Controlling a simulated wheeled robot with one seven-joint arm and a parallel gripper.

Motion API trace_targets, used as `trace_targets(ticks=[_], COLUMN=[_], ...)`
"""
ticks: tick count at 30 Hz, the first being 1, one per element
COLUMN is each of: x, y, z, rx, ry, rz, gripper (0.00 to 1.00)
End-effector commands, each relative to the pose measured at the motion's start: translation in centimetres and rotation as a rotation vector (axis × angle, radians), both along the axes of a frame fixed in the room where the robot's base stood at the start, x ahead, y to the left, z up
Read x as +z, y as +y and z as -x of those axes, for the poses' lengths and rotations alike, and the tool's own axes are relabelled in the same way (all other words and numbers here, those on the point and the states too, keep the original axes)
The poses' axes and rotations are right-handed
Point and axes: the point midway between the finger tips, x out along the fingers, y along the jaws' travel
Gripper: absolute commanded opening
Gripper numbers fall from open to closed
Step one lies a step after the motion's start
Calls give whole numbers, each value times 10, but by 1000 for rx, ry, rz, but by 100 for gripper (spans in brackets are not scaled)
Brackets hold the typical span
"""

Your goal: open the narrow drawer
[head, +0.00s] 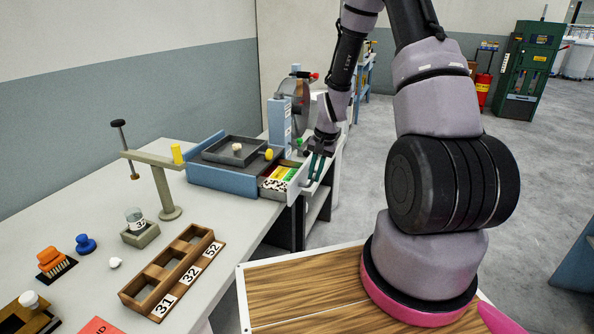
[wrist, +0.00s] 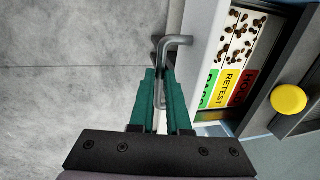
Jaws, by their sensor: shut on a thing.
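The drawer (head: 296,187) sticks out of the right side of a low blue cabinet (head: 233,182) on the bench. It stands partly open, with its inside showing. Its pale front (wrist: 198,65) carries a bent grey metal handle (wrist: 174,42). My gripper (head: 316,168) is at the drawer front, beyond the bench edge. In the wrist view its teal fingers (wrist: 161,78) are closed around the handle. Inside the drawer lie red, yellow and green cards (wrist: 232,83), one reading RETEST, and a pale part with dark specks (wrist: 238,32). How deep the drawer goes is hidden.
A dark tray (head: 236,151) with a small pale piece sits on the cabinet, near a yellow knob (wrist: 288,99). A blue upright box (head: 281,122) stands behind. A wooden rack (head: 172,274) and a post stand (head: 165,190) are left. Floor beyond the drawer is clear.

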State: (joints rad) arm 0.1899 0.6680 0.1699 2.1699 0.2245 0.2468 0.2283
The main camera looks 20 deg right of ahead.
Motion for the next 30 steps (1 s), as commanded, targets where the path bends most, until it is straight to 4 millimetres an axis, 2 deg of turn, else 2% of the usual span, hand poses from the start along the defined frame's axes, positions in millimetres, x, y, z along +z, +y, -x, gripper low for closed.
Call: trace_targets(ticks=[3, 9, 22, 23, 24, 25, 30], x=[0, 0, 0, 0, 0, 0, 0], y=[-19, -37, -41, -41, -41, -41, -41], z=[14, 26, 29, 29, 29, 29, 29], rx=[-5, -1, 2, 2, 1, 1, 1], ry=[0, -1, -2, -2, -2, -2, -1], rz=[-1, 0, 0, 0, 0, 0, -1], gripper=[0, 0, 0, 26, 42, 45, 45])
